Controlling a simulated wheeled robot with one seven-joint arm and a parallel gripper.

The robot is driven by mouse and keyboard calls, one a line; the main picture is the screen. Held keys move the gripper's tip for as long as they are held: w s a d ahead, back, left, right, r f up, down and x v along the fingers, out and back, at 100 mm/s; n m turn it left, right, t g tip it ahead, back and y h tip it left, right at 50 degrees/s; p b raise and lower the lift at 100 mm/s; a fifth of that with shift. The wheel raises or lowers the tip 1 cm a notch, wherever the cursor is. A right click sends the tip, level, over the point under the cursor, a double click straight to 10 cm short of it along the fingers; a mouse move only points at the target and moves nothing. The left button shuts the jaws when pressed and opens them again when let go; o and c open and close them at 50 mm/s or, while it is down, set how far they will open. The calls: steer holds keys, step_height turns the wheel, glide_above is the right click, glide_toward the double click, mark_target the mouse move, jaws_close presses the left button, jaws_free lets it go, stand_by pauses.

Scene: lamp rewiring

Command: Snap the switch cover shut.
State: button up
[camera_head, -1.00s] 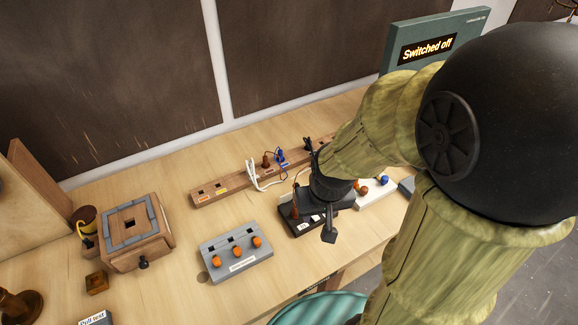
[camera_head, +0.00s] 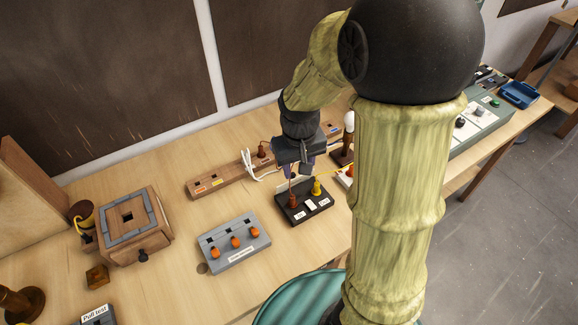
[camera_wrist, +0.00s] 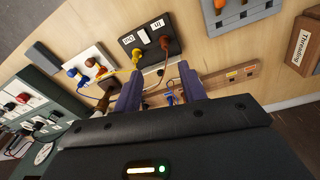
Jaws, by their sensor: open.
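The switch is a black box (camera_head: 318,205) with small white labels, a brown plug (camera_head: 293,201) and a yellow plug (camera_head: 317,187). In the wrist view the switch (camera_wrist: 150,60) sits beyond the fingertips, its brown and yellow wires leading off. I cannot make out a separate cover on it. My gripper (camera_head: 300,171) is above the back edge of the switch in the head view, partly in front of the bench behind. In the wrist view my gripper (camera_wrist: 160,82) shows two purple fingers spread apart, with nothing held between them.
A grey block (camera_head: 233,243) with orange pegs stands left of the switch. A wooden strip (camera_head: 210,184) with a white cable lies behind. A white block (camera_wrist: 88,64) with coloured plugs is beside the switch. A wooden box (camera_head: 150,243) stands farther left.

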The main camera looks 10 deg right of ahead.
steer(key=n+g+h+p, duration=0.1)
steer(key=g+p, duration=0.1)
glide_above(293, 178)
steer(key=a, duration=0.4)
steer(key=w+a+f+g+h+p, duration=0.1)
steer(key=w+a+g+h+p, duration=0.1)
steer(key=w, duration=0.5)
steer(key=shift+w+f+n+g+p, duration=0.3)
steer(key=shift+f+g+p, duration=0.1)
steer(key=shift+p, duration=0.15)
steer(key=p+x, duration=0.6)
steer(key=x, duration=1.1)
steer(key=shift+d+f+p, duration=0.2)
steer(key=shift+p, duration=0.2)
jaws_close()
